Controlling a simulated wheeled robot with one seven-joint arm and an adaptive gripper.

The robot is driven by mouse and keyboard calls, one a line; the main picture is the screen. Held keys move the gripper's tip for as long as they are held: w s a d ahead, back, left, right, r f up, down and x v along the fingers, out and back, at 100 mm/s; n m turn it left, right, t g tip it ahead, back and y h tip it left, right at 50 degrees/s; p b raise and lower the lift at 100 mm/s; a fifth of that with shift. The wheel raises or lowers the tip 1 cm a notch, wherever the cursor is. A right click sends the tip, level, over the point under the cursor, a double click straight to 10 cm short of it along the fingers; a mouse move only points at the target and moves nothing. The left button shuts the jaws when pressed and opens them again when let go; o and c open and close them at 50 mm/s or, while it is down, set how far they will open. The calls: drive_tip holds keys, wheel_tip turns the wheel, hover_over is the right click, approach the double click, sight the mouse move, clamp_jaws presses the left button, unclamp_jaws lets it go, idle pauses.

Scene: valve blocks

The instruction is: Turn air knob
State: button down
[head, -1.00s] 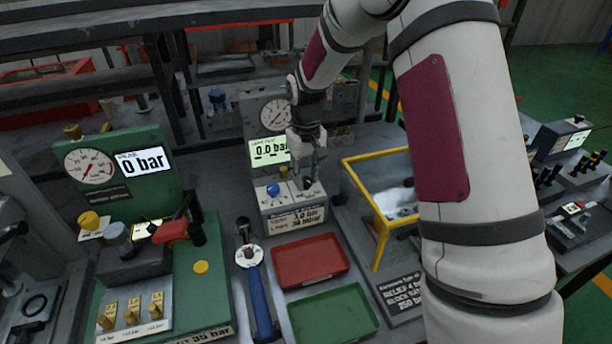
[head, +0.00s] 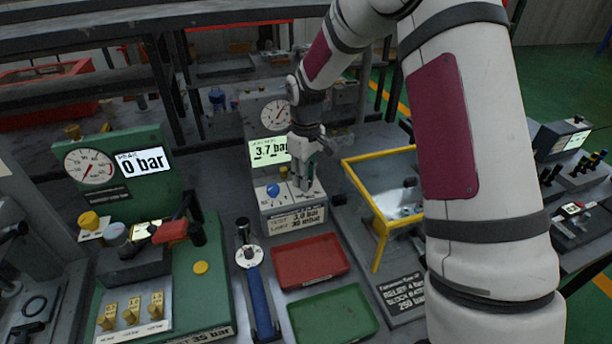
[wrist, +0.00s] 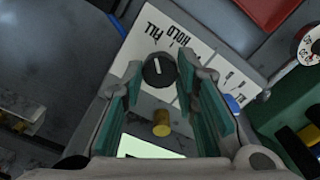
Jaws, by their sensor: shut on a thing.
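The air knob (wrist: 160,69) is a round black knob with a white pointer line. It sits on a white panel marked FILL and HOLD in the wrist view. My gripper (wrist: 159,76) has its teal-padded fingers on either side of this knob and is shut on it. In the head view my gripper (head: 306,180) reaches down onto the right part of the small grey test box (head: 290,219) and hides the knob. The lit display (head: 269,151) behind reads 3.7 bar. A round gauge (head: 276,115) stands above it.
A blue knob (head: 273,190) is left of my gripper on the same box. Red (head: 310,261) and green (head: 333,315) trays lie in front. The green valve bench (head: 205,285) is at left.

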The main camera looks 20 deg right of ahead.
drive_tip(key=c, duration=1.2)
unclamp_jaws()
drive_tip(key=shift+c, duration=0.2)
wheel_tip(320, 180, up, 12)
